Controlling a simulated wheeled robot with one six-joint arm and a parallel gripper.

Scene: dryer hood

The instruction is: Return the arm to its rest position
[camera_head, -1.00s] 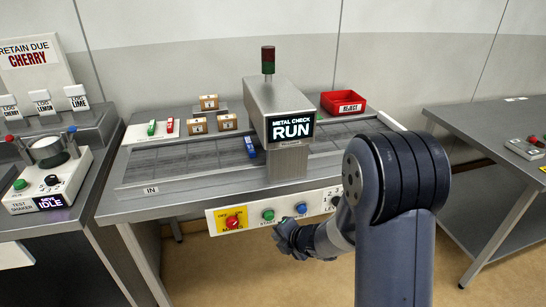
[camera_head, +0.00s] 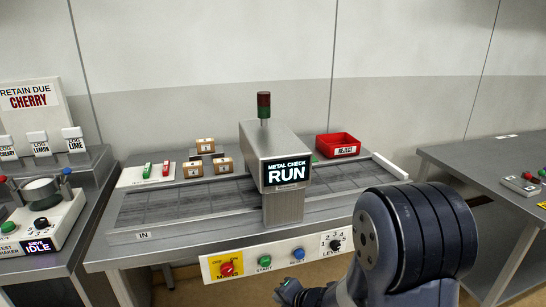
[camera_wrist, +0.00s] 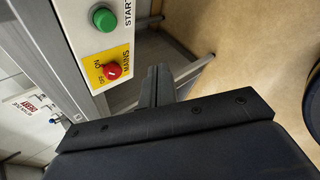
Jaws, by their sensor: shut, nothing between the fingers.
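My dark gripper (camera_head: 300,294) is at the bottom of the head view, below and in front of the control panel (camera_head: 204,266) on the metal checker's front edge. The arm's big shoulder joint fills the lower right. In the wrist view my gripper's narrow fingers (camera_wrist: 158,84) are together with nothing between them. They point past the panel's edge, apart from the red MAINS knob (camera_wrist: 112,71) and the green START button (camera_wrist: 103,19). The metal checker hood (camera_head: 272,142) shows RUN on its screen.
The conveyor (camera_head: 180,205) runs under the hood, its visible left stretch empty. A red REJECT bin (camera_head: 338,145) stands behind right. Benches stand left and right (camera_head: 500,150).

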